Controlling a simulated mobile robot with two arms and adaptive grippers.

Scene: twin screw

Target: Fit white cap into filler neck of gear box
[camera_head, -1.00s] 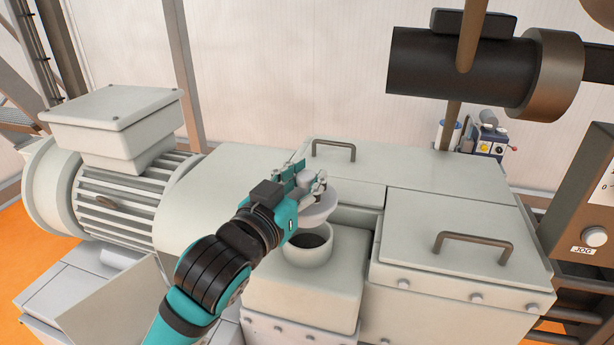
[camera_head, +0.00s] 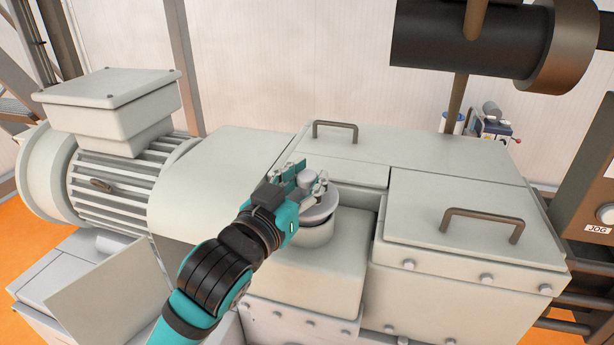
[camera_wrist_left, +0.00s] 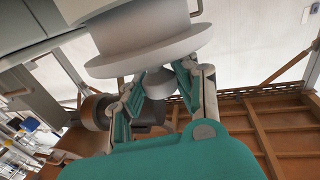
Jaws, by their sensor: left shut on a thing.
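The white cap (camera_head: 320,207) is a pale disc with a knob on top. My left gripper (camera_head: 308,180) is shut on the knob from above and behind. In the head view the cap sits over the filler neck (camera_head: 314,237) of the gear box (camera_head: 325,268), covering its opening. In the left wrist view the cap (camera_wrist_left: 150,52) shows as a wide disc against the neck (camera_wrist_left: 140,22), with the fingers of my left gripper (camera_wrist_left: 158,82) around the knob. Whether the cap is fully seated I cannot tell. My right gripper is not in view.
A lid with a handle (camera_head: 482,222) is to the right of the neck, and another handle (camera_head: 335,128) stands behind it. A motor (camera_head: 120,180) is at the left. A dark cylinder (camera_head: 470,50) hangs at the upper right.

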